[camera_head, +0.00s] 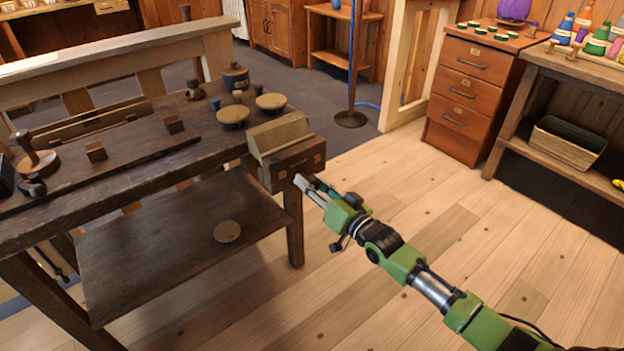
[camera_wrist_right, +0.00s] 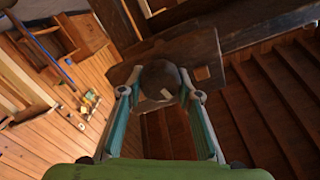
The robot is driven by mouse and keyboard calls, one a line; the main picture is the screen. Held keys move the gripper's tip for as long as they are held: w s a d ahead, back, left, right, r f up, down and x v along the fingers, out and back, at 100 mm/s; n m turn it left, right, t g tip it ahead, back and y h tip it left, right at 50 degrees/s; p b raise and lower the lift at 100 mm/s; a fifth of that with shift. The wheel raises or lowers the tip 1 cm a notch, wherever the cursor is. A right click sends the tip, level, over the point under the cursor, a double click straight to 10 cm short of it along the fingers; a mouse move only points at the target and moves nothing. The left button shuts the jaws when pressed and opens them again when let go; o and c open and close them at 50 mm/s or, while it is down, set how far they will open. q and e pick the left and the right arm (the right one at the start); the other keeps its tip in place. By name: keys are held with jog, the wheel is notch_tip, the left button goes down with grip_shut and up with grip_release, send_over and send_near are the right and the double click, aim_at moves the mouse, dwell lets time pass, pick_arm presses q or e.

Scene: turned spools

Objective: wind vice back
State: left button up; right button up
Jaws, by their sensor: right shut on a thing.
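The wooden vice (camera_head: 292,166) is at the right end of the dark workbench (camera_head: 150,160). Its dark front jaw also shows in the right wrist view (camera_wrist_right: 208,48), with pale square ends. A tan block (camera_head: 279,134) sits at the top of the vice. My right gripper (camera_head: 302,183) reaches the vice's front face from the lower right. In the right wrist view, its two fingers (camera_wrist_right: 160,93) are shut on either side of a round dark knob (camera_wrist_right: 160,76) in front of the jaw. The head view hides the knob behind the gripper. My left gripper is not in view.
Two round tan-topped pieces (camera_head: 270,102) (camera_head: 233,114) and small wooden blocks (camera_head: 96,151) lie on the bench. A lower shelf (camera_head: 170,250) holds a tan disc (camera_head: 227,231). The plank floor right of the bench is clear up to the drawer cabinet (camera_head: 470,90).

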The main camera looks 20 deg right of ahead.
jog(key=n+p, duration=0.1)
jog(key=n, duration=0.1)
jog(key=n+p, duration=0.1)
jog(key=n, duration=0.2)
jog(key=n+p, duration=0.1)
jog(key=n, duration=0.2)
jog(key=shift+a+r, duration=0.2)
jog(key=shift+r, duration=0.2)
jog(key=n, duration=0.2)
jog(key=shift+n+p, duration=0.3)
jog(key=shift+p, duration=0.05)
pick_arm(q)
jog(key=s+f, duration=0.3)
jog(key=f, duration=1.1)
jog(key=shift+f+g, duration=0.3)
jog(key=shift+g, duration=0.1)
pick_arm(e)
jog(key=shift+a+n, duration=0.1)
jog(key=shift+n, duration=1.1)
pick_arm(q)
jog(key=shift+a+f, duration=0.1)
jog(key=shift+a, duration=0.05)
pick_arm(e)
jog(key=o, duration=1.1)
jog(key=shift+f, duration=0.1)
jog(key=shift+o, duration=0.2)
jog(key=shift+w+f, duration=0.15)
jog(key=shift+f, duration=0.1)
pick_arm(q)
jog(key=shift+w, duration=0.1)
